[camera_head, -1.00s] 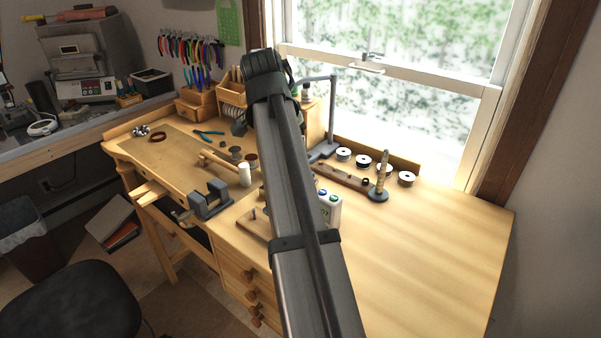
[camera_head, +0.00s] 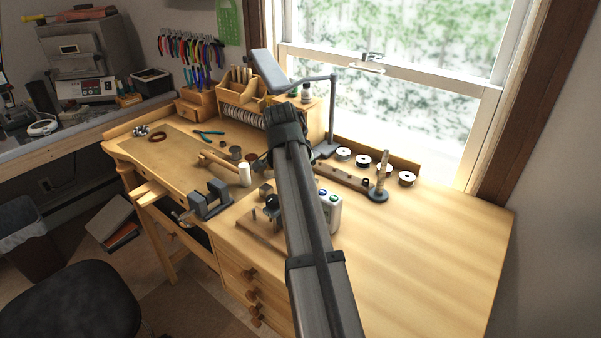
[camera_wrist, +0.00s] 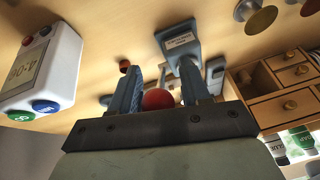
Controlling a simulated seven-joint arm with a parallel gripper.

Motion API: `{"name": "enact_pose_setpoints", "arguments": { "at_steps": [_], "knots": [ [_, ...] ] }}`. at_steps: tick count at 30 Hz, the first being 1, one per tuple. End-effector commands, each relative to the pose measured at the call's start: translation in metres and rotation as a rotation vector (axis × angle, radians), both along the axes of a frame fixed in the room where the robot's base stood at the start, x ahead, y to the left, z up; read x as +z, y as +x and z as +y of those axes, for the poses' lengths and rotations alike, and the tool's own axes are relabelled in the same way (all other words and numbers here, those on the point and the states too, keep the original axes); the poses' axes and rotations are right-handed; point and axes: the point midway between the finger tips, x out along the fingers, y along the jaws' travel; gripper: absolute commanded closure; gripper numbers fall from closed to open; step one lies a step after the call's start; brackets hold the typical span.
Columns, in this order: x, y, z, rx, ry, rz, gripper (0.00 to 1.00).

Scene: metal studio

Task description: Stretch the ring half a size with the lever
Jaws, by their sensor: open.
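My gripper (camera_wrist: 160,72) shows in the wrist view with two blue-grey fingers apart. A round red knob (camera_wrist: 158,99) shows between the fingers; whether they touch it I cannot tell. Past the right finger is a grey-blue block with a label plate (camera_wrist: 181,41). A smaller red-brown knob (camera_wrist: 125,64) shows near the left finger's tip. In the head view my arm hides the gripper and much of the wooden board (camera_head: 250,226) at the bench's front, where small dark parts stand. I cannot make out the ring or say for certain which part is the lever.
A white box (camera_head: 331,208) with blue and green buttons stands close right of my arm; it shows in the wrist view (camera_wrist: 42,70). A grey vise (camera_head: 210,200) is left, an upright mandrel (camera_head: 381,180) right. The bench's right side is clear.

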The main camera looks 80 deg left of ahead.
Motion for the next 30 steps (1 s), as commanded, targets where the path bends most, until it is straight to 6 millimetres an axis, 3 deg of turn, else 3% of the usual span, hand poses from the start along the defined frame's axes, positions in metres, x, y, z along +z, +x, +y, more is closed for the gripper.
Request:
{"name": "enact_pose_setpoints", "arguments": {
  "at_steps": [8, 22, 30],
  "knots": [
    [-0.0007, 0.0003, 0.0002, 0.0, 0.0, 0.0, 0.54],
    [-0.0004, 0.0, 0.0005, 0.0, 0.001, 0.001, 0.99],
    [-0.0003, -0.0001, 0.0005, 0.0, 0.001, 0.001, 1.0]
  ]
}}
